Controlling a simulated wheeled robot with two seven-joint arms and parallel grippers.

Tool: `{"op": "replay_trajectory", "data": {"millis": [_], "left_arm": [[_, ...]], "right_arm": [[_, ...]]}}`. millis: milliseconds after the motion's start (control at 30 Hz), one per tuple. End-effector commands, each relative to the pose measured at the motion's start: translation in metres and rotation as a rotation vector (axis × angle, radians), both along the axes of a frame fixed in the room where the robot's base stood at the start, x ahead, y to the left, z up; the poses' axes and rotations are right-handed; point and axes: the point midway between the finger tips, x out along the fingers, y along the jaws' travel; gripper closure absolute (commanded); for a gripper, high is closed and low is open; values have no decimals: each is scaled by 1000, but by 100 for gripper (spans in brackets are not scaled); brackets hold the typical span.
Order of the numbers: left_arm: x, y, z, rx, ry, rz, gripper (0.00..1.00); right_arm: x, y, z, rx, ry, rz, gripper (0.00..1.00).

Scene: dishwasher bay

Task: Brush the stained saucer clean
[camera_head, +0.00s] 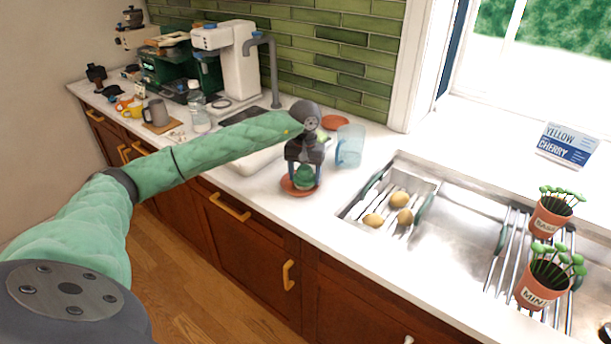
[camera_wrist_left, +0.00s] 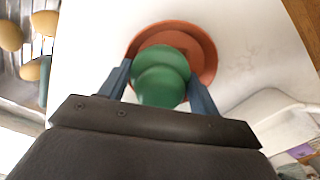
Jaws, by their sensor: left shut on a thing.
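A terracotta saucer (camera_head: 288,188) lies on the white counter, left of the sink. It also shows in the wrist view (camera_wrist_left: 207,42). My left gripper (camera_head: 304,168) is above it, pointing down, shut on a rounded green brush (camera_head: 305,183). In the wrist view the brush (camera_wrist_left: 160,78) sits between the two fingers and covers the saucer's near middle. A second terracotta saucer (camera_head: 335,122) lies farther back by the wall. My right gripper is not in view.
A clear blue container (camera_head: 350,146) stands close right of my left gripper. The sink (camera_head: 440,195) holds a rack with several potatoes (camera_head: 399,199). Two potted herbs (camera_head: 543,284) stand at the right. A bottle (camera_head: 198,108), mug and coffee machine crowd the counter's left.

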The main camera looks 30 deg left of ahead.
Motion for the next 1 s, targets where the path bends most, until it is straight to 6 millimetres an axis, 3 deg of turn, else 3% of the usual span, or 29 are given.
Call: {"op": "replay_trajectory", "data": {"millis": [633, 1000], "left_arm": [[1, 0, 53, -1, -3, -1, 56], [0, 0, 58, 0, -2, -1, 56]], "right_arm": [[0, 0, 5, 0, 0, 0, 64], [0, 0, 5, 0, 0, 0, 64]]}}
